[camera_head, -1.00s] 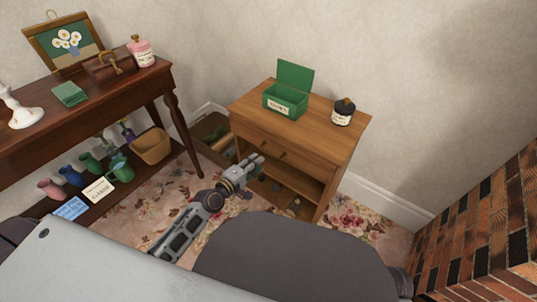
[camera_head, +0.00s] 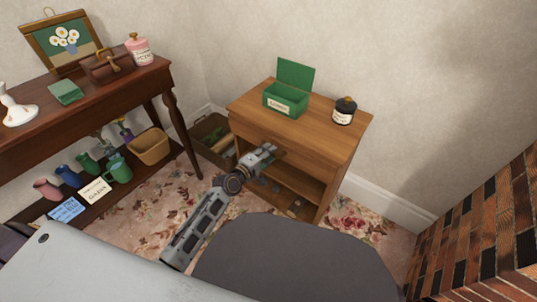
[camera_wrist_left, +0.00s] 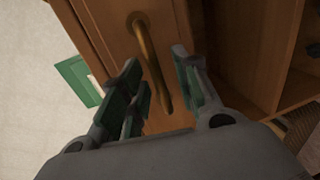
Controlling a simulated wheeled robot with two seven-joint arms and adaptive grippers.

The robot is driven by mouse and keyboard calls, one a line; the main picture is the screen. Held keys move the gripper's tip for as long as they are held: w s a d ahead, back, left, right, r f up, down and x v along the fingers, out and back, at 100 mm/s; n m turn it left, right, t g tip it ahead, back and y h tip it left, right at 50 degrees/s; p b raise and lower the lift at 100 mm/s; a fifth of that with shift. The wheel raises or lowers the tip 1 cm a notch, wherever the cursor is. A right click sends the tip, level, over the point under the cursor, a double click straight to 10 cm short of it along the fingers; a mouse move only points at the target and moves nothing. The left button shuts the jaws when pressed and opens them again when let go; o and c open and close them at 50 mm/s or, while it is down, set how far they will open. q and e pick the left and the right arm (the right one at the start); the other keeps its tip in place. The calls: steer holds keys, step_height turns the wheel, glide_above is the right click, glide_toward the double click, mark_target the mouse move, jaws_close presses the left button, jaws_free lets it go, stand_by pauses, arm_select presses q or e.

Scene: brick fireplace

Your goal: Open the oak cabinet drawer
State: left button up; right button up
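The oak cabinet (camera_head: 322,144) stands against the wall, and its drawer front (camera_head: 243,127) looks shut. In the left wrist view the drawer's curved brass handle (camera_wrist_left: 150,60) runs down between the open fingers of my left gripper (camera_wrist_left: 160,92). The fingers have green pads, and I see a gap on each side of the handle. In the head view my left gripper (camera_head: 268,152) is at the drawer front and covers much of the handle. My right gripper is not in view.
A green open box (camera_head: 285,99) and a dark jar (camera_head: 344,110) stand on the cabinet top. A dark wooden side table (camera_head: 95,101) with mugs on its lower shelf is at left. A brown crate (camera_head: 207,138) sits between them. A brick wall (camera_head: 490,230) is at right.

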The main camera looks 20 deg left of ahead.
arm_select(q)
steer(key=shift+w+d, duration=0.1)
steer(key=shift+w, duration=0.2)
jaws_close()
